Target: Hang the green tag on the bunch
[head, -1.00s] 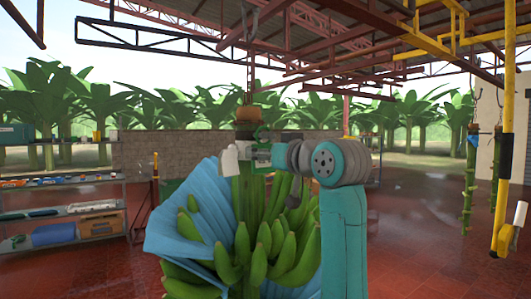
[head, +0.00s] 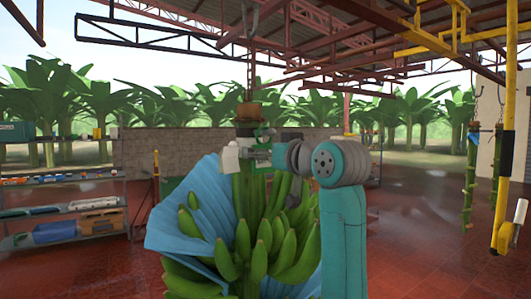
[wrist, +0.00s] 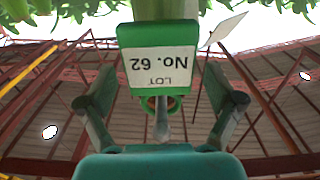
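The green tag (wrist: 158,88) has a white label reading "LOT No. 62", upside down in the wrist view. Its green ring (head: 265,131) shows at the top of the bunch in the head view; I cannot tell whether it encloses the stalk. The bunch (head: 250,255) hangs with green bananas and a blue cover (head: 185,225). Its stalk (wrist: 165,10) rises behind the tag. My gripper (wrist: 161,92) has its fingers spread, one on each side of the tag, with narrow gaps. In the head view, my gripper (head: 262,153) is beside the stalk.
A white flap (head: 230,158) sits left of the stalk, also at upper right in the wrist view (wrist: 222,30). Shelves (head: 65,209) stand at left. Red floor is clear there.

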